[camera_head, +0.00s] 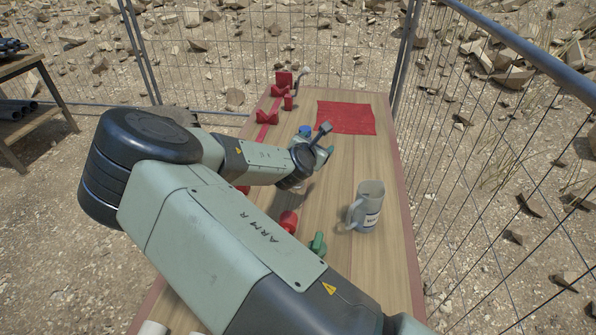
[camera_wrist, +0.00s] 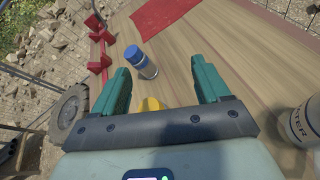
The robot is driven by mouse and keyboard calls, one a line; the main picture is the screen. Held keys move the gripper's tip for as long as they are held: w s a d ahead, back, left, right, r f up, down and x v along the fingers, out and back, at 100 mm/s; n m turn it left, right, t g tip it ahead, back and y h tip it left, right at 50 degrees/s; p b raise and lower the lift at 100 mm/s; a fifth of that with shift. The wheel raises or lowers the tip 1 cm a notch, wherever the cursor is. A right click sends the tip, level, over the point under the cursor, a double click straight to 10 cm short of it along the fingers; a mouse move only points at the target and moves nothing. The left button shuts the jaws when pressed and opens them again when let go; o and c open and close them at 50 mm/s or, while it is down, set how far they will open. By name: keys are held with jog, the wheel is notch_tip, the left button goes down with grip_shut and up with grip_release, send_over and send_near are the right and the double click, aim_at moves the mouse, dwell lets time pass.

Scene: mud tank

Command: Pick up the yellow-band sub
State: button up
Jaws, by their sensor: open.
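My gripper (camera_head: 324,142) is over the wooden table, with its two green fingers spread apart in the wrist view (camera_wrist: 161,66). A small yellow patch (camera_wrist: 150,104) shows between the fingers, close to the palm. It may be the yellow-band sub; the gripper body hides the rest, and I cannot tell whether it touches a finger. No yellow band shows in the head view, where my arm covers part of the table.
A red cloth (camera_head: 346,117) lies at the far end. Red holders (camera_head: 267,117) line the left edge. A red piece (camera_head: 289,221) and a green piece (camera_head: 317,244) lie nearer. Mesh fence surrounds the table (camera_head: 345,165).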

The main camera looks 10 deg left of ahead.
jog(key=a+n+t+y, duration=0.2)
jog(key=a+n, duration=0.3)
jog(key=a, duration=0.1)
jog(key=shift+n, duration=0.3)
jog(key=f, duration=0.2)
jog(key=w+f, duration=0.1)
jog(key=f, duration=0.2)
jog(key=w+f, duration=0.1)
jog(key=f, duration=0.2)
jog(key=shift+w+d+f, duration=0.15)
jog(key=shift+w+f, duration=0.05)
jog(key=shift+w, duration=0.35)
grip_shut()
